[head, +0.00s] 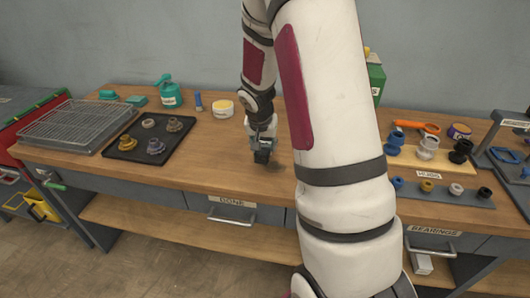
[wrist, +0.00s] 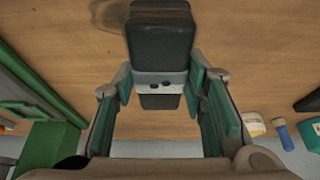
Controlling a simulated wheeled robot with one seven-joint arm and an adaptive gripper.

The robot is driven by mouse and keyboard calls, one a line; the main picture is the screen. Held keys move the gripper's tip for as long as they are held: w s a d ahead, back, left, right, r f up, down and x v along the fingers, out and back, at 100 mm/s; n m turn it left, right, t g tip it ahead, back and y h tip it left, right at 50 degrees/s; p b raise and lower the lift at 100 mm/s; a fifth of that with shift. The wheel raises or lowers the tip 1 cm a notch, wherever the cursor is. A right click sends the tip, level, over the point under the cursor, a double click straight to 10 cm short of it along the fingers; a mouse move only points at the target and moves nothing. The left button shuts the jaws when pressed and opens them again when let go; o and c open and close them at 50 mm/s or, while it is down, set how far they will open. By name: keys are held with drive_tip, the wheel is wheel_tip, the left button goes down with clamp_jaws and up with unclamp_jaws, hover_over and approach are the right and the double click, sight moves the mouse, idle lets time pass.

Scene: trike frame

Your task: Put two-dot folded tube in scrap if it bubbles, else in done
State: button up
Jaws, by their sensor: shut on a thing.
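The folded tube (wrist: 160,42) is a black, block-like piece with a pale band across it. Two dark dots show on the band in the wrist view. My gripper (wrist: 160,84) is shut on it, one finger pad on each side of the band. In the head view my gripper (head: 264,144) holds the dark tube (head: 262,156) low over the middle of the bench. I cannot tell whether it touches the top. The drawer marked DONE (head: 231,209) is in the bench front below and looks shut. I see no scrap label and no bubbles.
The wooden bench (head: 205,170) is clear around my gripper. Left are a black tray (head: 125,150) with several fittings and a wire rack (head: 75,125). Right are fittings on racks (head: 440,190) and a drawer marked BEARINGS (head: 435,243). My arm hides part of the bench.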

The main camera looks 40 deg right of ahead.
drive_tip(key=shift+s+a+f, duration=0.1)
drive_tip(key=shift+f, duration=1.6)
drive_tip(key=o, duration=1.4)
drive_tip(key=shift+f, duration=0.1)
